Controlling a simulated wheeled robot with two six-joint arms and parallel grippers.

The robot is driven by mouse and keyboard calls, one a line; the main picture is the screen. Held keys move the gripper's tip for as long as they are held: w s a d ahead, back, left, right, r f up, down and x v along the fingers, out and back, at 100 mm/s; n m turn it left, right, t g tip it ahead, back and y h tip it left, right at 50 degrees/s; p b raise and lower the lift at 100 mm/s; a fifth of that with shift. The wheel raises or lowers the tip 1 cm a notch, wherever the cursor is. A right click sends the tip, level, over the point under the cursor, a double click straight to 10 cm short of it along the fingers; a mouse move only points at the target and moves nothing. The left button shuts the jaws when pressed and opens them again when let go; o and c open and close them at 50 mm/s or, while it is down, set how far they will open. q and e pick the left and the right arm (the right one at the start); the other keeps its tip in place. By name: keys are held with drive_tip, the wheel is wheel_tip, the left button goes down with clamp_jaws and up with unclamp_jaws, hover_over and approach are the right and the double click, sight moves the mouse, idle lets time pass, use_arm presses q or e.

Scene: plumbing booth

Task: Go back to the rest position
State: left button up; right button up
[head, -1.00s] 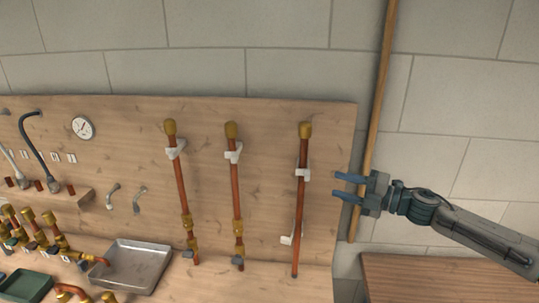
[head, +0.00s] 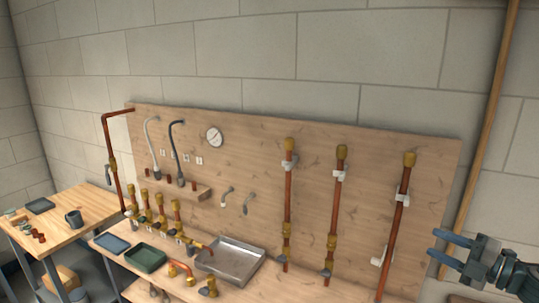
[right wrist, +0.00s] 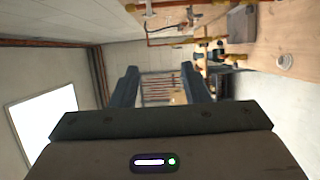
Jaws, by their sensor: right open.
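My right gripper (head: 441,245) is at the right edge of the head view, beside the rightmost copper pipe (head: 396,225) and apart from it. Its two blue fingers are spread, with nothing between them. In the right wrist view the open fingers (right wrist: 158,88) frame a distant part of the room. My left gripper is not in the head view.
A wooden board (head: 250,170) carries upright copper pipes, a gauge (head: 215,137) and hoses. The bench below holds a metal tray (head: 232,278), a green tray (head: 147,258) and brass fittings. A side table (head: 75,240) stands at left. A wooden pole (head: 490,110) leans at right.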

drive_tip(key=s+a+f+m+h, duration=0.3)
drive_tip(key=s+f+m+h, duration=0.25)
drive_tip(key=f+m, duration=0.4)
drive_tip(key=s+a+f+m+h, duration=0.3)
drive_tip(key=s+f+m+h, duration=0.2)
drive_tip(key=f+m+h, duration=0.45)
drive_tip(key=s+a+f+m+g+y, duration=0.25)
drive_tip(key=s+a+f+g, duration=0.3)
drive_tip(key=s, duration=0.45)
drive_tip(key=s+a+f+m+g+y, duration=0.1)
drive_tip(key=s+a+f+m+g, duration=0.35)
drive_tip(key=s, duration=0.65)
wheel_tip(320, 180, down, 38)
drive_tip(key=d+r+n+g+b, duration=0.1)
drive_tip(key=d+g+b, duration=0.1)
drive_tip(key=b, duration=0.4)
use_arm(q)
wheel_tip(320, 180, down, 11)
drive_tip(key=b, duration=0.4)
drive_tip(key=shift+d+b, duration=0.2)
drive_tip(key=shift+b, duration=0.2)
use_arm(e)
drive_tip(key=s+d+f+g, duration=0.1)
drive_tip(key=s+f, duration=1.7)
drive_tip(key=f, duration=0.5)
drive_tip(key=shift+s, duration=0.3)
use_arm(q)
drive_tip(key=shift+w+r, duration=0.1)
use_arm(e)
drive_tip(key=shift+c, duration=0.6)
